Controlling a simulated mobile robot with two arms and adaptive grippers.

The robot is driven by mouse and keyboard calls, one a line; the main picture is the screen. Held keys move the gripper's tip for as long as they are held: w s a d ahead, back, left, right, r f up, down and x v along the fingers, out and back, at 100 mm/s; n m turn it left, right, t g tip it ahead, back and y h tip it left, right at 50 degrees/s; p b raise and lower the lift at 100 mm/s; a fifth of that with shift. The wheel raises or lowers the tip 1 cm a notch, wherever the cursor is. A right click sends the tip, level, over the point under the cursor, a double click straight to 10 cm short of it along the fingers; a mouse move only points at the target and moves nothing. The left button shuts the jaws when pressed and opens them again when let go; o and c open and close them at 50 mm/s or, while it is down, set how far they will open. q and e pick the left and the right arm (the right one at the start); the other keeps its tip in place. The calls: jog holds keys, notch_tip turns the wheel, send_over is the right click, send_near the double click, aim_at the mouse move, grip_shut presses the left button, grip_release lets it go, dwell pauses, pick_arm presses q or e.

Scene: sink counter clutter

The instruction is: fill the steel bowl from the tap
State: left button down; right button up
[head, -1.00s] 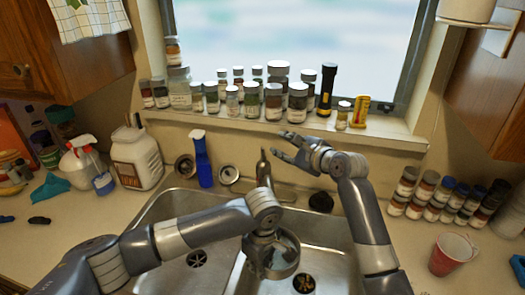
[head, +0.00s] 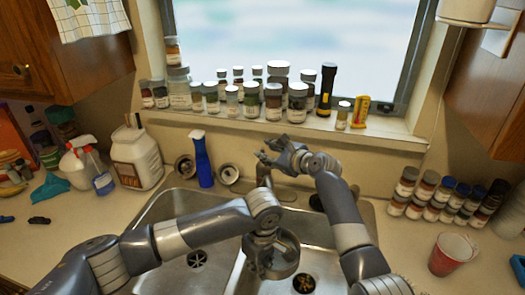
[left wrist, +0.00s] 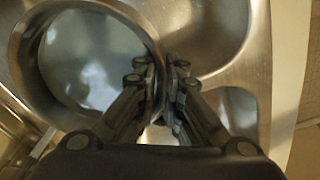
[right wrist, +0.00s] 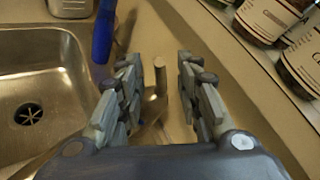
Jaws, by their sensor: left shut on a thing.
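The steel bowl (head: 290,256) is in the right basin of the sink, below the tap (head: 264,172). My left gripper (head: 265,262) is shut on the bowl's rim. In the left wrist view the fingers (left wrist: 160,85) pinch the rim, and the bowl (left wrist: 90,60) shows a pale, shiny inside; I cannot tell whether this is water or reflection. My right gripper (head: 268,153) is open above and beside the tap, partly hiding it. In the right wrist view a metal post of the tap (right wrist: 160,75) stands between the open fingers (right wrist: 160,88). No stream is clearly visible.
Spice jars (head: 440,198) and a red cup (head: 452,254) are on the right counter. The left basin (head: 185,205) is largely empty.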

aim_at(264, 151)
jog(key=shift+x, duration=1.8)
grip_shut()
